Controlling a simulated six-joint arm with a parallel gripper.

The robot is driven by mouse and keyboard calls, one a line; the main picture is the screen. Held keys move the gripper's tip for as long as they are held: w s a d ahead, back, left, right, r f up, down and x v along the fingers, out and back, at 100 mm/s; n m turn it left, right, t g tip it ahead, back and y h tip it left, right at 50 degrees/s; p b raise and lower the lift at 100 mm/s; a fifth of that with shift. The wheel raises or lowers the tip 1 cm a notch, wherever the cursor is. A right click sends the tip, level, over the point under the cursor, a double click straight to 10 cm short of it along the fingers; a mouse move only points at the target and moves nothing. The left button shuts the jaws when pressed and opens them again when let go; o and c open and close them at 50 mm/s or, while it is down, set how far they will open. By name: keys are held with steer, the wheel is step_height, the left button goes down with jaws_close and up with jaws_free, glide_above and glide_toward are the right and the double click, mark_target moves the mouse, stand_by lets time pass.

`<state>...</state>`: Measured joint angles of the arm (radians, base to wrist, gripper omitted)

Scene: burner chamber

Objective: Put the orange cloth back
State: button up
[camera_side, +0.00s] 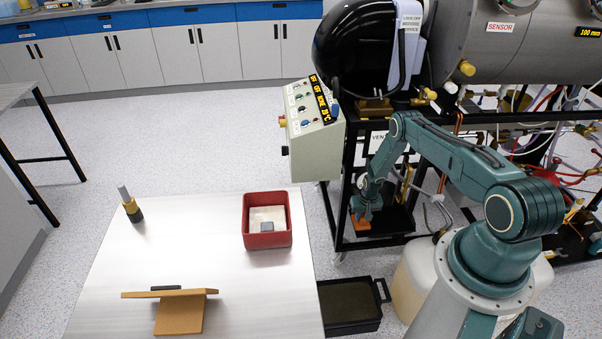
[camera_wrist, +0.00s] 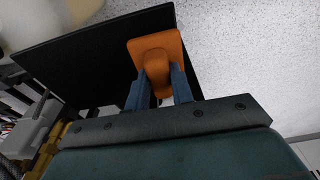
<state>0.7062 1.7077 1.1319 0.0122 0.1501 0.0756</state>
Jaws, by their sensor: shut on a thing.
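The orange cloth (camera_wrist: 156,55) shows in the wrist view as an orange flat piece with a raised grip part. My gripper (camera_wrist: 160,88) has its two blue-grey fingers closed on that raised part. Behind the orange piece is a black flat shelf or tray (camera_wrist: 85,55). In the side view the orange cloth (camera_side: 361,226) is small, below my gripper (camera_side: 364,208), at the black shelf (camera_side: 395,221) on the frame's lower level. I cannot tell whether the cloth touches the shelf.
A red bin (camera_side: 267,241) with a pale item and a grey block inside stands on the metal table (camera_side: 200,225). A black tray (camera_side: 350,328) lies beside the table. A control box (camera_side: 314,130) overhangs nearby.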

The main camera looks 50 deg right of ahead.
mark_target(363, 219)
steer(key=shift+f, duration=0.15)
steer(key=o, duration=1)
steer(key=shift+c, duration=0.2)
step_height(363, 219, up, 12)
steer(key=s+a, duration=0.1)
steer(key=shift+s+a, duration=0.15)
stand_by(0.8)
